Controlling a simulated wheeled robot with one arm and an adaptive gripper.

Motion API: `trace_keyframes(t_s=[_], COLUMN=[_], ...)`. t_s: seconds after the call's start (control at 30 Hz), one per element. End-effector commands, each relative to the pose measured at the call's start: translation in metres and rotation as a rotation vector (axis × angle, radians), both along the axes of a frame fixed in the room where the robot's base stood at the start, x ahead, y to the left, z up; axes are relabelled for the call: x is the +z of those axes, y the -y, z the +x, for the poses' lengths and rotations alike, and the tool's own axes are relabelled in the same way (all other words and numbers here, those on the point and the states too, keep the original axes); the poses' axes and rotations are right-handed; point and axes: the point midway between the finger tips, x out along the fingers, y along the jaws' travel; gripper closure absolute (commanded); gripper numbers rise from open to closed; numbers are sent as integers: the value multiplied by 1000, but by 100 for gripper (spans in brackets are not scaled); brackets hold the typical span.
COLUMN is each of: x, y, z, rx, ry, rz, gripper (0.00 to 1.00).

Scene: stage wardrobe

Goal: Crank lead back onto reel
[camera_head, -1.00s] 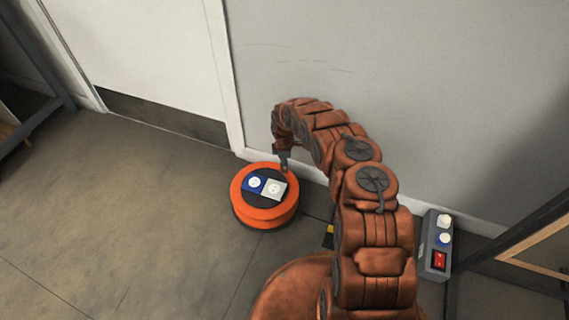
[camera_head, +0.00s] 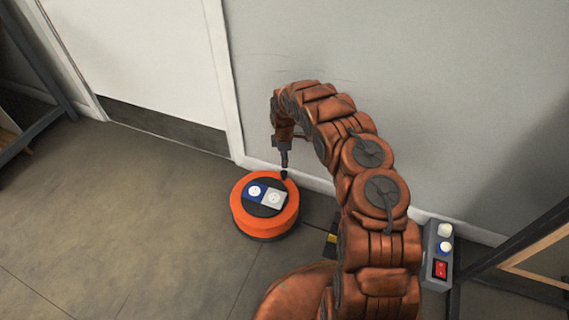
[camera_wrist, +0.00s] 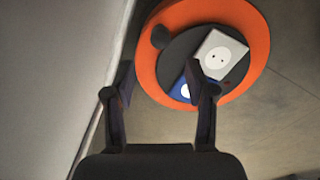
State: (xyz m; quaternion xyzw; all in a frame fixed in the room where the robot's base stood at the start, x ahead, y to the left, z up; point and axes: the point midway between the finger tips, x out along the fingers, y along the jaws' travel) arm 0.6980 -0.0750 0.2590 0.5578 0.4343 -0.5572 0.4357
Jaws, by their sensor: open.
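The orange cable reel (camera_head: 262,222) stands on the floor by the wall. Its dark hub carries a blue socket (camera_head: 255,191) and a white socket (camera_head: 274,198). A small dark knob (camera_head: 284,175) rises from the reel's far right rim; in the wrist view the knob (camera_wrist: 160,37) sits beside the hub. My gripper (camera_head: 284,161) points down just above the knob. In the wrist view my gripper (camera_wrist: 158,76) has its fingers apart with nothing between them, and the knob lies beyond the fingertips. The right finger overlaps the blue socket in that view.
A grey box (camera_head: 437,268) with a red switch and white knobs stands at the right by the wall. A dark frame (camera_head: 510,245) is at the right edge. The wall is close behind the reel. The floor (camera_head: 130,220) to the left is clear.

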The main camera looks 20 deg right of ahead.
Motion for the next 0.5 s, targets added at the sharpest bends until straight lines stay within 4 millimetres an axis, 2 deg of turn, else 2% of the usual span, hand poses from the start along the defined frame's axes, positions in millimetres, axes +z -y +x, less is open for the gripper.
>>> trace_keyframes(t_s=[0.2, 0.5], x=[19, 24], y=[0, 0], z=[-1, -1], rx=[1, 0], ry=[-1, -2], rz=[-1, 0], gripper=[45, 45])
